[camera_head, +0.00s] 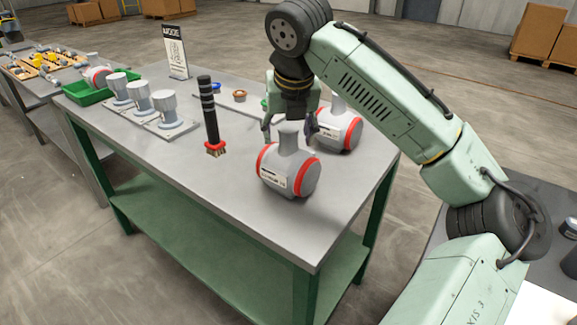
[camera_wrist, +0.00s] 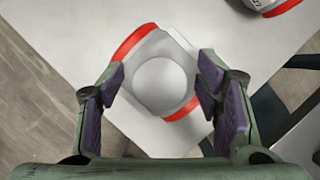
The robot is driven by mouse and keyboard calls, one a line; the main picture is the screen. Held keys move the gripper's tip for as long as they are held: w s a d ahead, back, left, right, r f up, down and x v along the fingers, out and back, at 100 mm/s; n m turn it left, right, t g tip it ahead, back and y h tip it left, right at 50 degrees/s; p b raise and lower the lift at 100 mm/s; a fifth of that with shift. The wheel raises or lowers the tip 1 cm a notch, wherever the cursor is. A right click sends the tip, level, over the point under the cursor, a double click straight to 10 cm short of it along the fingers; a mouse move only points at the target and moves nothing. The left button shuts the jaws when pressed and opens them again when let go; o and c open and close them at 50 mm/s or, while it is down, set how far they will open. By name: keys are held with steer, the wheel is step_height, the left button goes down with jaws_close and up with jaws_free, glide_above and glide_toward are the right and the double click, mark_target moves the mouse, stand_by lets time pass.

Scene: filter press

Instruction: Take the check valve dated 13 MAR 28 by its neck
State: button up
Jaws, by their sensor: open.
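A grey check valve (camera_head: 287,174) with red end bands and a white label stands on the near part of the bench, neck up. The label's date is too small to read. My gripper (camera_head: 289,133) is open above it, with one finger on either side of its neck. In the wrist view the round neck top (camera_wrist: 160,85) lies between the open purple-padded fingers, with gaps on both sides. A second similar valve (camera_head: 341,128) stands just behind, partly hidden by my gripper; its edge shows at the wrist view's top right (camera_wrist: 268,4). Its date is also unreadable.
A black-handled brush (camera_head: 210,120) stands left of the near valve. Several grey flanged fittings (camera_head: 140,98) and a green tray (camera_head: 88,97) holding another red-banded valve (camera_head: 97,76) are farther left. A sign (camera_head: 176,55) stands at the back. The bench's front (camera_head: 215,205) is clear.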

steer(key=shift+c, duration=0.6)
steer(key=shift+r, duration=0.1)
steer(key=c, duration=1.2)
